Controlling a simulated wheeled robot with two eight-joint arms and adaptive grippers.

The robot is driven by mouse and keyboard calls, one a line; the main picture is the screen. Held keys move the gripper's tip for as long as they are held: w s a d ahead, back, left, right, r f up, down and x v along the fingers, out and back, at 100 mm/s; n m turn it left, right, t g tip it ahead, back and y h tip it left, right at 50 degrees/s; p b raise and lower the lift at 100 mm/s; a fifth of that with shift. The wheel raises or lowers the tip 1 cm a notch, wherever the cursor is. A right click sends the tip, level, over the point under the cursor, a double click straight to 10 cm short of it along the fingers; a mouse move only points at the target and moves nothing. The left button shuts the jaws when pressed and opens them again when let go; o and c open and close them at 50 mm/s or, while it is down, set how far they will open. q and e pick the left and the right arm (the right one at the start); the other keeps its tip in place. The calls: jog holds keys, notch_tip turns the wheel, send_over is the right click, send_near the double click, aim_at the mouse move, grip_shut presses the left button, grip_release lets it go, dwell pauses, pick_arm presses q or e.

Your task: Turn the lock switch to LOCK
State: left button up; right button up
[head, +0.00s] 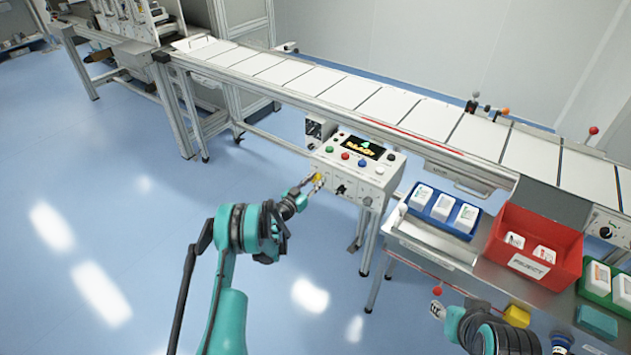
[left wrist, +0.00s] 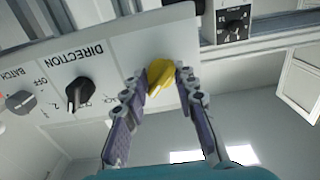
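The lock switch is a yellow knob (left wrist: 160,75) on the front of the control box (head: 358,165). In the left wrist view, which is upside down, the knob sits tilted between the two fingertips of my left gripper (left wrist: 163,80). The fingers are apart, one on each side of the knob, with little room; firm contact is not visible. Lettering beside the knob is partly hidden by a finger. In the head view my left gripper (head: 313,183) is at the box's left front. My right gripper (head: 437,311) is low, by the bench, away from the box.
A black direction switch (left wrist: 79,94) and a grey batch switch (left wrist: 20,102) are beside the knob. Coloured buttons and a screen (head: 360,146) are on the box top. A blue tray (head: 432,217) and a red reject bin (head: 530,262) stand right of the box.

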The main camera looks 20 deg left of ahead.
pick_arm(q)
grip_shut()
jog(key=n, duration=0.4)
jog(key=shift+a+n, duration=0.1)
jog(key=shift+n, duration=0.2)
jog(key=n, duration=0.4)
jog(key=shift+a+n, duration=0.1)
jog(key=shift+n, duration=0.2)
jog(key=n, duration=0.4)
jog(key=shift+n, duration=0.3)
jog(key=shift+f+n, duration=0.15)
jog(key=shift+n, duration=1.95)
